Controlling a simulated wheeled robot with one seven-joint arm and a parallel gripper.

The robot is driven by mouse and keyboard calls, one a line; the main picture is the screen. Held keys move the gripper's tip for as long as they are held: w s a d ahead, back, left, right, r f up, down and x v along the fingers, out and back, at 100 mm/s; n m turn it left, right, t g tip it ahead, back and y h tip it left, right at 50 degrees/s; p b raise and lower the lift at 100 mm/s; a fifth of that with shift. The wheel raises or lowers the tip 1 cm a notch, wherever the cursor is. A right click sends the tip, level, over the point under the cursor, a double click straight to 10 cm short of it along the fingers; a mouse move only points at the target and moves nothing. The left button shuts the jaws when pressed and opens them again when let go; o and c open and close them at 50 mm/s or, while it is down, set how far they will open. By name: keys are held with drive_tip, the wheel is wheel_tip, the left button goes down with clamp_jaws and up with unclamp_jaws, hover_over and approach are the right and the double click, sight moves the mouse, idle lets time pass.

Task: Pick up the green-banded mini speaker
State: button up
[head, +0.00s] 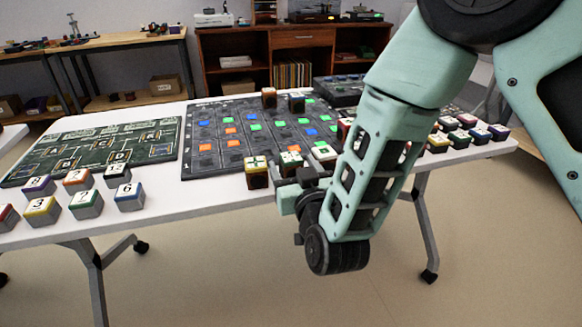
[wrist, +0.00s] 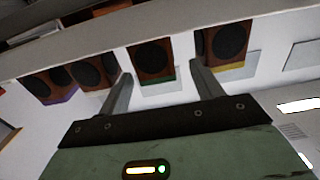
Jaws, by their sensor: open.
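The green-banded mini speaker (wrist: 151,60), a reddish-brown box with a round dark cone and a green strip along its lower edge in the picture, shows in the wrist view. My gripper (wrist: 161,72) is open, and the speaker appears between its two fingers, nearer the left one. How far it lies beyond the fingertips I cannot tell. In the head view my gripper (head: 297,180) is at the table's front edge, partly hidden by my arm, beside small brown cubes.
In the wrist view a yellow-banded speaker (wrist: 226,42) is close behind the right finger. A purple-banded speaker (wrist: 45,87) and another speaker (wrist: 97,70) are left. In the head view, the white table (head: 215,202) carries a dark grid board (head: 215,165), a green board (head: 95,145) and numbered cubes.

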sight(289, 153)
drive_tip(key=x, duration=0.5)
drive_tip(key=shift+w+d+r, duration=0.1)
drive_tip(key=shift+d+r, duration=0.05)
drive_tip(key=shift+r, duration=0.05)
drive_tip(key=c, duration=1.1)
